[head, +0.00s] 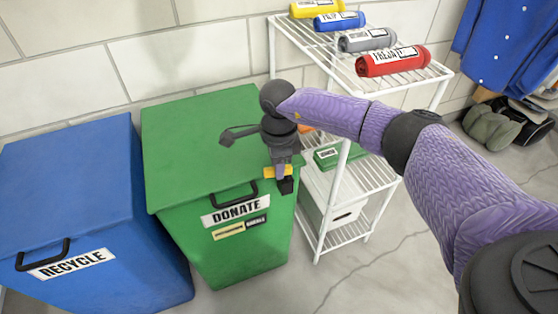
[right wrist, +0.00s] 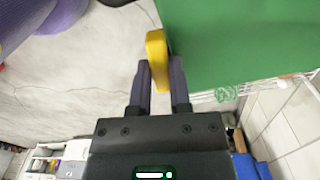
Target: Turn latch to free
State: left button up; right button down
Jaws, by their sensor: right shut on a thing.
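The green bin (head: 190,150) is labelled DONATE and has its lid down. A yellow latch (head: 270,171) sits at the bin's front right, by the lid's edge. My right gripper (head: 284,180) reaches down over that corner and is shut on the latch. In the right wrist view, the yellow latch (right wrist: 156,48) stands between the two fingers of my right gripper (right wrist: 161,78), beside the green bin wall (right wrist: 240,45). Part of the latch is hidden by the fingers. My left gripper is not in view.
A blue RECYCLE bin (head: 75,185) stands at the left. A white wire shelf (head: 345,75) with rolled items, including a red roll (head: 393,60), stands close on the right. A black handle (head: 234,194) is on the green bin's front. Floor is free at the lower right.

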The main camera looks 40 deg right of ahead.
jog(key=shift+s+n, duration=0.15)
jog(key=shift+n, duration=0.85)
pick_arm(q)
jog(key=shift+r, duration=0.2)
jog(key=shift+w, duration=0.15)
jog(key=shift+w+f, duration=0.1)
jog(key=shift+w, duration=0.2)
pick_arm(e)
jog(key=c, duration=0.6)
grip_release()
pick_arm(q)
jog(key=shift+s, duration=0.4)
pick_arm(e)
jog(key=shift+o, duration=0.2)
